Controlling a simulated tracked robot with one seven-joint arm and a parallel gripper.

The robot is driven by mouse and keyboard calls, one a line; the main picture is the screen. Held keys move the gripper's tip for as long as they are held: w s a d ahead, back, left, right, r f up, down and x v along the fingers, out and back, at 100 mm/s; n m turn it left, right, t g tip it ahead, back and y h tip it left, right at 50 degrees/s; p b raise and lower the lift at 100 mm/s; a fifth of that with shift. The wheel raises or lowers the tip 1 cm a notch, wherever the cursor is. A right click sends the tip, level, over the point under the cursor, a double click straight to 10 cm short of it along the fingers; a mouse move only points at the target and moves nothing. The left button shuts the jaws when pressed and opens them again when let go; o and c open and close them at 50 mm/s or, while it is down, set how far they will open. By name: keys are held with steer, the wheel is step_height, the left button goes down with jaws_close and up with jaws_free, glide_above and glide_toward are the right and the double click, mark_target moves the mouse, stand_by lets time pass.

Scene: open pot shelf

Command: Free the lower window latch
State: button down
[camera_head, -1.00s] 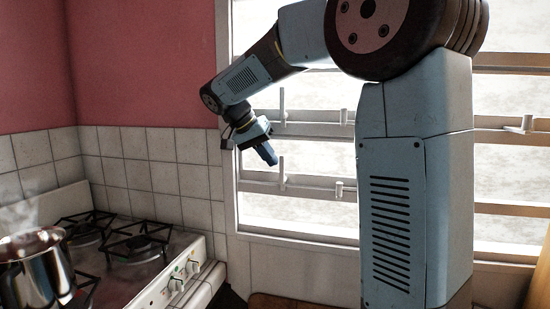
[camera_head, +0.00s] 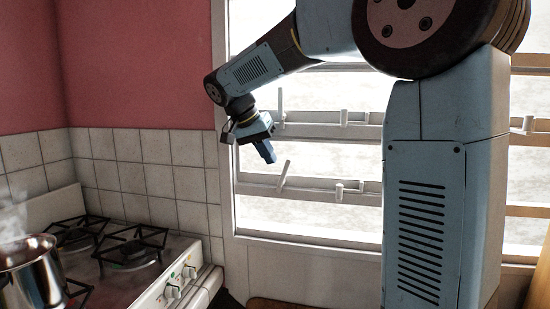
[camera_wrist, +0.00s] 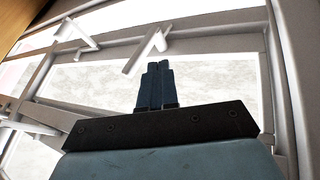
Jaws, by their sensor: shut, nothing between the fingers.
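The lower window latch (camera_head: 284,174) is a pale lever on the lower crossbar, its top leaning right. The upper latch (camera_head: 281,104) stands upright on the bar above. My gripper (camera_head: 270,157) is just left of the lower latch's top, pointing down and right, with its dark blue fingers together and empty. In the wrist view the closed fingers (camera_wrist: 154,74) are close to a slanted pale lever (camera_wrist: 146,48), which seems to be the lower latch. I cannot tell whether they touch.
The stove (camera_head: 165,285) with a steaming metal pot (camera_head: 34,275) stands at the left below the tiled wall (camera_head: 145,175). Small pegs (camera_head: 339,192) stand on the crossbar right of the lower latch. My arm column covers part of the window.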

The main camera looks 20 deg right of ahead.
steer(key=v, duration=1.1)
steer(key=shift+d, duration=0.2)
steer(key=shift+w+a+f+n+g, duration=0.15)
steer(key=shift+w+a+n+g, duration=0.15)
steer(key=shift+w+a, duration=0.45)
steer(key=shift+s+a+f, duration=0.1)
steer(key=s+d+r+x, duration=0.1)
steer(key=d+x, duration=0.1)
steer(key=x, duration=1)
steer(key=shift+s+d, duration=0.2)
steer(key=shift+s, duration=0.35)
steer(key=shift+f, duration=0.15)
